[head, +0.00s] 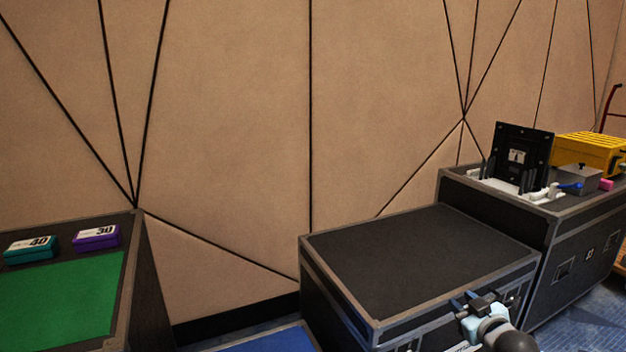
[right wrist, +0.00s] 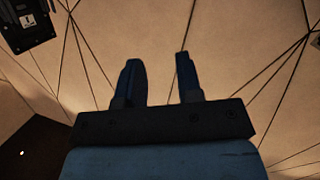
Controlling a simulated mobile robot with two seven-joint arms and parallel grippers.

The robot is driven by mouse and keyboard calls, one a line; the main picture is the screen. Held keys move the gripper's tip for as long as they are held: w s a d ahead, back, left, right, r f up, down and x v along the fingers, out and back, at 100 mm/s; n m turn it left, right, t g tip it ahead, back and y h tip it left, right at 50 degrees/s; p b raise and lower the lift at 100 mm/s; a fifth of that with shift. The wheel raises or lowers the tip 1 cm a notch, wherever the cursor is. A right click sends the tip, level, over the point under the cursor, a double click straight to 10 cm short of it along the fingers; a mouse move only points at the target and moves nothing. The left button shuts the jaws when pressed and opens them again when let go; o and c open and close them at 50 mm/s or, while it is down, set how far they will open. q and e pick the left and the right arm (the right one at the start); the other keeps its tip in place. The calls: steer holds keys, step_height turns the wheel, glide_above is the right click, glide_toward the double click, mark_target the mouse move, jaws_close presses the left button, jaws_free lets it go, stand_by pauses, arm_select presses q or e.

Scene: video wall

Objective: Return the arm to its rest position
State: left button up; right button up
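My right gripper (head: 474,299) is at the lower right of the head view, in front of the near edge of a black flight case. In the right wrist view its two dark fingers (right wrist: 162,80) stand apart with nothing between them, and the panelled wall shows behind. My left gripper is not in the head view.
The flight case (head: 420,250) has a bare black top. A taller case (head: 590,225) at right bears a black panel (head: 520,155), a yellow box (head: 590,150) and a grey box (head: 580,176). At left, a case with a green mat (head: 60,300) bears teal (head: 30,249) and purple (head: 96,237) boxes.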

steer(key=s+a+r+g+y, duration=0.15)
steer(key=s+a+y, duration=0.45)
steer(key=s+a, duration=1.75)
steer(key=s+a+r+m+t+p, duration=0.1)
steer(key=s+r+t+p, duration=0.1)
steer(key=s+r+p, duration=0.3)
steer(key=s+r+m+t+p, duration=0.1)
steer(key=s+r+p, duration=0.1)
steer(key=r, duration=0.5)
arm_select(q)
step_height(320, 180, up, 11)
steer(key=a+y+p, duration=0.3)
steer(key=p, duration=1.2)
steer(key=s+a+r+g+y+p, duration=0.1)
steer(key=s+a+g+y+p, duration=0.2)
steer(key=p, duration=1.6)
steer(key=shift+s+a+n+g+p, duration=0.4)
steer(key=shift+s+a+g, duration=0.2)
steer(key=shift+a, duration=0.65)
arm_select(e)
steer(key=s+d+r+g+h, duration=0.4)
steer(key=d+g, duration=0.2)
steer(key=d, duration=0.1)
steer(key=shift+d+r+h, duration=0.3)
steer(key=shift+r+h, duration=0.1)
